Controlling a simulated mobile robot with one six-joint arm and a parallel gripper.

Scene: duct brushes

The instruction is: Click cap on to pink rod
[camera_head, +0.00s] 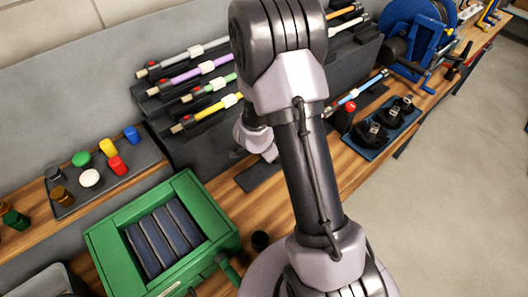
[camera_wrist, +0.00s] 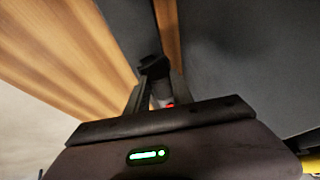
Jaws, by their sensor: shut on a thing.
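In the wrist view my gripper (camera_wrist: 155,92) is shut on a small pale grey piece (camera_wrist: 162,100) with a red spot. Most of that piece is hidden by the fingers and the gripper body, so I cannot tell whether it is a rod end or a cap. In the head view my arm hides the gripper. I cannot make out a pink rod in either view; purple (camera_head: 195,73), green (camera_head: 210,88) and yellow (camera_head: 208,112) rods lie on the dark stepped rack. Coloured caps, including a red one (camera_head: 118,166) and a white one (camera_head: 90,178), stand on the grey tray.
The dark rack (camera_head: 200,150) stands against the wall, behind my arm. A green box (camera_head: 110,235) with dark slats is at the front left. A blue rod (camera_head: 362,90) and a blue tray (camera_head: 372,150) with black parts are right of my arm. Bare wood (camera_head: 275,205) shows between.

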